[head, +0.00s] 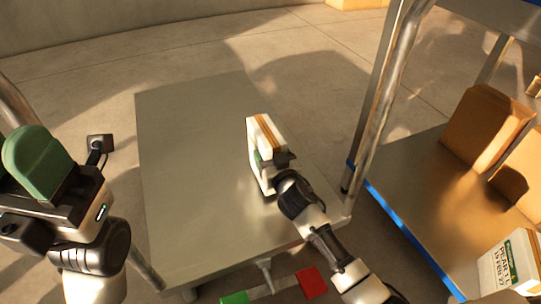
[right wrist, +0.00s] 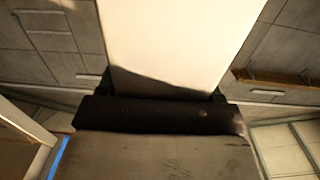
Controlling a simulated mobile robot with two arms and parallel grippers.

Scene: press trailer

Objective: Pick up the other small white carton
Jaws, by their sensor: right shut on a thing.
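A small white carton (head: 254,150) with a brown edge stands upright over the grey table in the head view. My right gripper (head: 272,160) is shut on its lower part. In the right wrist view the carton's pale face (right wrist: 170,40) fills the upper middle, against the dark gripper (right wrist: 160,112). I cannot tell whether its base touches the table. Another white carton (head: 508,262) with a green label and dark print is on the shelf at the lower right.
The grey table (head: 180,200) is otherwise bare. At the right is a blue-edged shelf (head: 420,185) with metal posts, holding brown boxes (head: 486,125). A green patch (head: 234,298) and a red patch (head: 312,282) show at the bottom, by the table's near edge.

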